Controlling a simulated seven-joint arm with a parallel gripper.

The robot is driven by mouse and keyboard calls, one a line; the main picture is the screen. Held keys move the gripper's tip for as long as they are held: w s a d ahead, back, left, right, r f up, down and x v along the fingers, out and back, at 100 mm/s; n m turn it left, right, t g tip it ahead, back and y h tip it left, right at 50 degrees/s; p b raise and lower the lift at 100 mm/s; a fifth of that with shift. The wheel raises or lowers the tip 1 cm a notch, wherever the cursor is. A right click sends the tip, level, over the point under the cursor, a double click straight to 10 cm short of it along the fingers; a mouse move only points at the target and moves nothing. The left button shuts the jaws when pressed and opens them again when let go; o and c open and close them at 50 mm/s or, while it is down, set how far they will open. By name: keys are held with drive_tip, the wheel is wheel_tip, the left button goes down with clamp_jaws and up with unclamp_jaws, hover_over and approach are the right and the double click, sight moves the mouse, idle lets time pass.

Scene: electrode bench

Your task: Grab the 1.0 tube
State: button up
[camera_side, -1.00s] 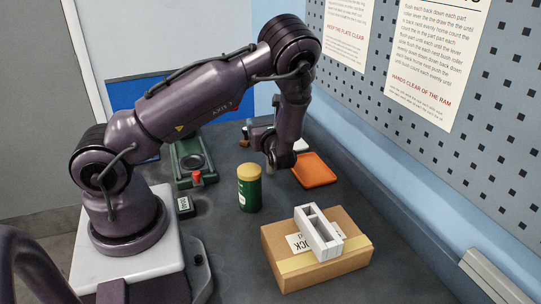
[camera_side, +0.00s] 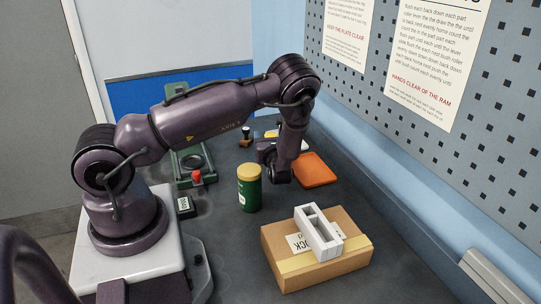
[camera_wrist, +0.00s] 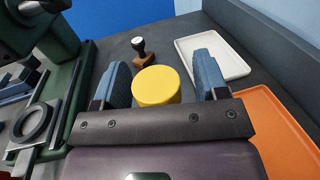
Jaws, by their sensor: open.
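In the wrist view a yellow round top (camera_wrist: 157,86) stands between my two open fingers, with gaps on both sides. I cannot read a 1.0 marking on it, and its body below is hidden. A small patch of yellow (camera_side: 271,133) shows behind my gripper in the side view, likely the same thing. My gripper (camera_wrist: 167,82) is open and empty; in the side view my wrist and arm partly hide it. A green canister with a yellow lid (camera_side: 249,189) stands nearer the side camera, its label not readable as 1.0.
A hand stamp (camera_wrist: 141,50) stands beyond the yellow top. A white tray (camera_wrist: 234,68) and an orange tray (camera_side: 314,170) lie to the right. A green press with a red knob (camera_side: 197,177) is left. A cardboard box (camera_side: 330,262) bears a grey block (camera_side: 318,234).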

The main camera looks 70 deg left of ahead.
drive_tip(key=shift+c, duration=0.3)
drive_tip(key=c, duration=1.1)
drive_tip(key=shift+o, duration=0.2)
